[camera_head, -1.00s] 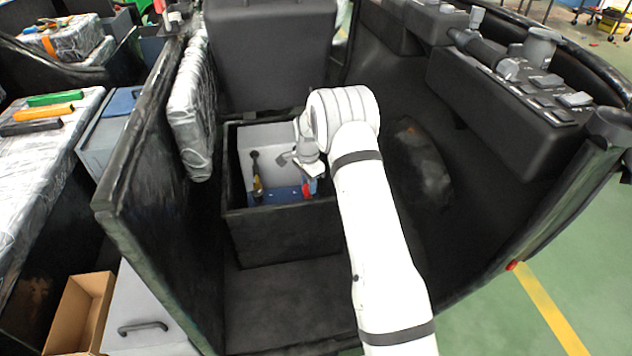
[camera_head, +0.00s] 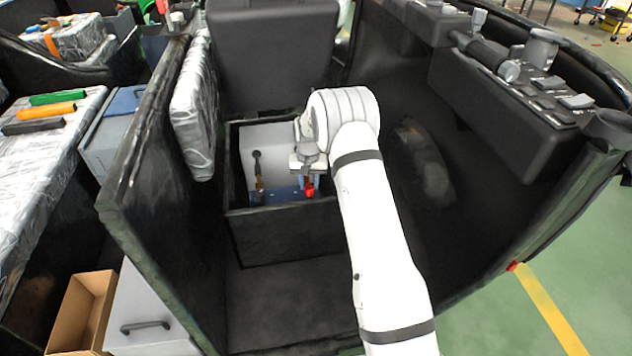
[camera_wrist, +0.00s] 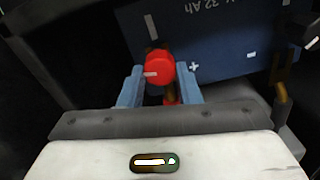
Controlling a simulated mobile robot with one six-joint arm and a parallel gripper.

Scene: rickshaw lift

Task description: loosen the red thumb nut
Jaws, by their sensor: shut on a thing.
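The red thumb nut (camera_wrist: 160,70) shows in the wrist view between the two blue fingers of my gripper (camera_wrist: 161,88), beside a plus mark on the blue battery (camera_wrist: 225,38). The fingers are shut on the nut, one on each side. In the head view the red nut (camera_head: 309,189) shows just below my gripper (camera_head: 308,178), which points down into the black box. The blue battery (camera_head: 285,195) lies low in that box and is partly hidden by my gripper and the box's front wall.
The black box (camera_head: 285,235) has walls close around my gripper. A black seat back (camera_head: 272,50) rises behind, and a control panel (camera_head: 530,85) is at the right.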

